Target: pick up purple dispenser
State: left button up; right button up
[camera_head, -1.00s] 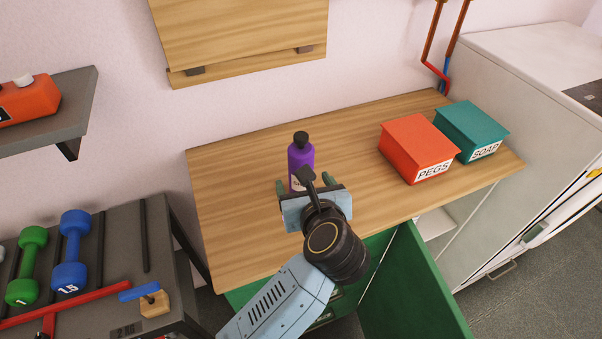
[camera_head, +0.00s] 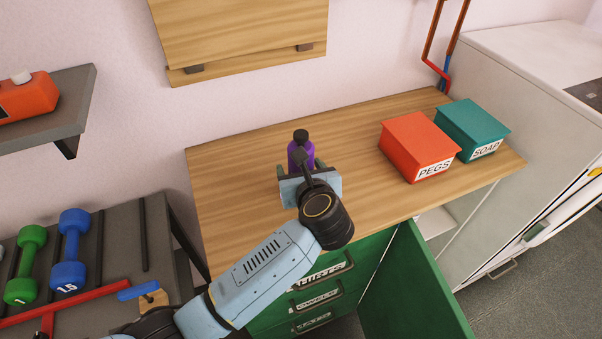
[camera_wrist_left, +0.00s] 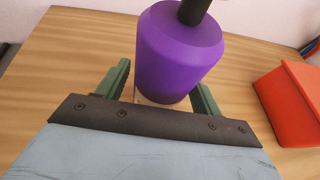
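The purple dispenser (camera_head: 299,156), a bottle with a black top, stands upright on the wooden counter (camera_head: 235,200). My left gripper (camera_head: 296,170) is low over the counter at the near side of the dispenser, and the gripper body hides its lower part in the head view. In the left wrist view the dispenser (camera_wrist_left: 179,52) is between the two green fingers (camera_wrist_left: 162,88), which are open with one on each side. A gap shows at the left finger; contact at the right finger is unclear. My right gripper is not in view.
A red PEGS box (camera_head: 412,143) and a teal SOAP box (camera_head: 473,128) stand to the right on the counter. A green cabinet door (camera_head: 415,285) hangs open below. Dumbbells (camera_head: 70,250) lie on a rack at the left. The counter's left part is clear.

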aim_at(301, 134)
pick_arm(q)
jog(key=c, duration=1.1)
jog(key=shift+o, duration=0.2)
notch_tip(301, 134, up, 10)
jog(key=shift+r+p, duration=0.1)
jog(key=shift+p, duration=0.5)
